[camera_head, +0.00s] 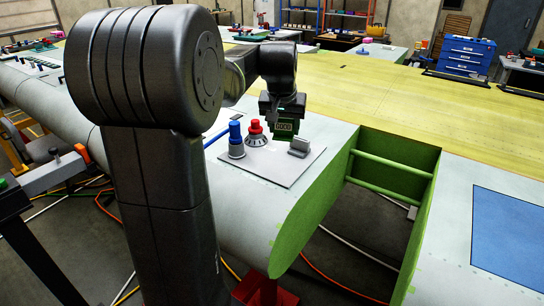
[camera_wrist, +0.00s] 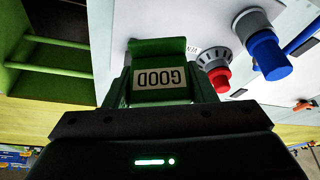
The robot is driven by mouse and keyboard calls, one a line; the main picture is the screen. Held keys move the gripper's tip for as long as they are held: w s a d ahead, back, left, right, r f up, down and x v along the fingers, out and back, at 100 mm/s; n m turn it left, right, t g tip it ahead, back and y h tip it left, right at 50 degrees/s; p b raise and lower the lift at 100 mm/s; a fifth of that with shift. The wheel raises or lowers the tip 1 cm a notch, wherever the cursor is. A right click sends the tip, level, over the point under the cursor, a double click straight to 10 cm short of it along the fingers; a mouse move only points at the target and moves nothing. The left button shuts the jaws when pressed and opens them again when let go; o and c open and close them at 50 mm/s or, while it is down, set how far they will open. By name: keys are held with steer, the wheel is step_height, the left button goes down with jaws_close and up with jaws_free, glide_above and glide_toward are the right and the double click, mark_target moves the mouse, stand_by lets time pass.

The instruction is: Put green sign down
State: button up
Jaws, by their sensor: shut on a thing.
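A green sign (camera_head: 285,129) with a pale label reading GOOD is held in my gripper (camera_head: 283,112) above a light grey plate (camera_head: 278,172). In the wrist view the sign (camera_wrist: 160,84) sits between the two fingers of my gripper (camera_wrist: 160,95), its lettering upside down. The gripper is shut on it. I cannot tell whether the sign's lower edge touches the plate. A small grey block-shaped holder (camera_head: 299,147) stands just right of the sign on the plate.
A red knob (camera_head: 256,133) and a blue knob (camera_head: 236,138) on grey bases stand left of the sign. A green-walled opening (camera_head: 395,160) in the wing lies to the right. The plate's front part is bare. A blue toolbox (camera_head: 465,56) stands far back.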

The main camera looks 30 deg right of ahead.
mark_target(284, 164)
step_height(284, 164, down, 10)
steer(key=shift+r+p, duration=0.15)
steer(key=shift+p, duration=0.25)
steer(key=shift+f, duration=0.25)
steer(key=o, duration=1)
steer(key=shift+r, duration=0.1)
steer(key=shift+c, duration=0.2)
steer(key=shift+r, duration=0.25)
steer(key=v, duration=1.2)
steer(key=shift+b, duration=0.45)
steer(key=shift+d+f, duration=0.1)
